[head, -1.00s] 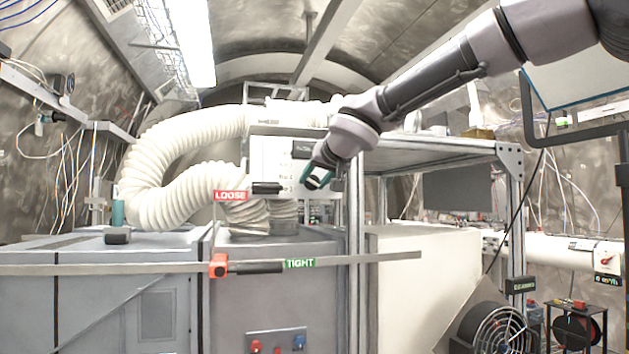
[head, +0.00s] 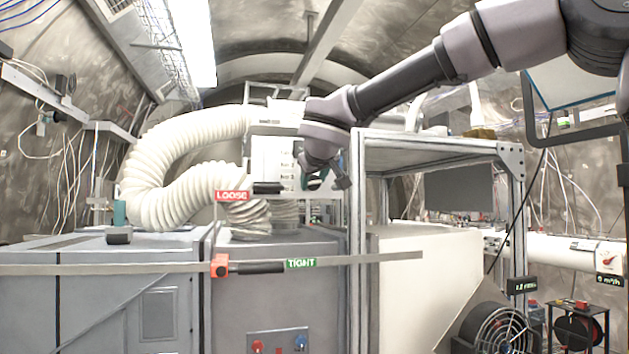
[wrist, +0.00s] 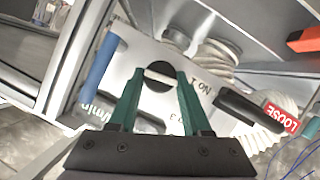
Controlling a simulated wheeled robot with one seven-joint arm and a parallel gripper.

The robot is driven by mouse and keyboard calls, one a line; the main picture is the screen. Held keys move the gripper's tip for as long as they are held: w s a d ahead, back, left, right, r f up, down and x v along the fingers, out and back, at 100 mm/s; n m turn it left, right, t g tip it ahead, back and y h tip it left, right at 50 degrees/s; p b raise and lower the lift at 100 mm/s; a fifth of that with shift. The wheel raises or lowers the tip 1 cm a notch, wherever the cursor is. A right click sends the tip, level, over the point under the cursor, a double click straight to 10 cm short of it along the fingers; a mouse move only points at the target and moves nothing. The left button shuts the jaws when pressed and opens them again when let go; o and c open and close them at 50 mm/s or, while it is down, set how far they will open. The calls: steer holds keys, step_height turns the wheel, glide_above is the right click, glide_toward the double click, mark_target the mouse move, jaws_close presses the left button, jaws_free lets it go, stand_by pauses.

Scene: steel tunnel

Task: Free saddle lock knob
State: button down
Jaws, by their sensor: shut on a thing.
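My gripper (wrist: 160,92) has green fingers closed on a round black knob (wrist: 159,76) with a pale bar across its face. The knob sits on a white panel (wrist: 205,68) with small printed marks. I cannot tell for sure that this is the saddle lock knob. In the head view my gripper (head: 318,181) is at the white panel (head: 270,165), and the arm hides the knob. A black handle (head: 267,188) lies beside the red LOOSE label (head: 232,196). An orange block (head: 220,265) with a black handle (head: 258,268) sits on the rail beside the green TIGHT label (head: 300,263).
A long metal rail (head: 120,269) crosses in front of grey cabinets (head: 275,300). A white ribbed hose (head: 150,165) curves behind. A metal frame (head: 440,150) stands right of my gripper. A fan (head: 503,330) is at the lower right.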

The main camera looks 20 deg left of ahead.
steer(key=n+t, duration=0.1)
steer(key=n, duration=0.1)
steer(key=n+t+h, duration=0.1)
steer(key=n, duration=0.1)
steer(key=shift+s+a+f+n+h, duration=0.2)
steer(key=shift+n+h, duration=0.1)
steer(key=shift+n, duration=0.1)
steer(key=n+t, duration=0.1)
steer(key=n, duration=0.1)
steer(key=shift+f+n+t+h, duration=0.15)
steer(key=shift+n+t+h, duration=0.15)
steer(key=shift+n, duration=0.1)
steer(key=shift+f+n+t, duration=0.1)
steer(key=shift+n+t, duration=0.5)
steer(key=shift+n, duration=0.7)
steer(key=shift+c, duration=1.8)
jaws_free()
